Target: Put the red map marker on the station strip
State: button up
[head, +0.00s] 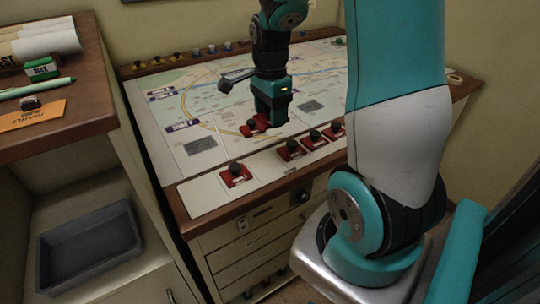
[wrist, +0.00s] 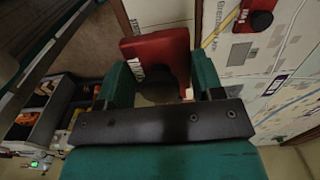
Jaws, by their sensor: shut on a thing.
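My gripper (wrist: 155,90) is shut on a red map marker (wrist: 152,46), a flat red plate with a dark round knob, seen between the fingers in the wrist view. Another red marker (wrist: 258,14) rests on a white printed surface in the wrist view. The station strip (head: 205,190) is the pale band along the console's front, holding several red markers, including one at its left (head: 236,178) and one further right (head: 290,153).
The map (head: 165,115) covers the sloped console top, with small coloured pieces along its back edge. A wooden-topped cabinet (head: 75,117) at left holds rolled papers, a green box and a pen. A grey tray (head: 90,245) lies on its lower shelf. The strip has bare gaps.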

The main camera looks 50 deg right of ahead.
aim_at(271, 164)
notch_tip(271, 164, down, 14)
jog(key=shift+r, duration=0.15)
dwell(0.3)
jog(key=shift+f+b, duration=0.2)
jog(key=shift+b, duration=0.15)
jog(key=o, duration=0.9)
jog(key=shift+o, duration=0.2)
jog(key=shift+r, duration=0.1)
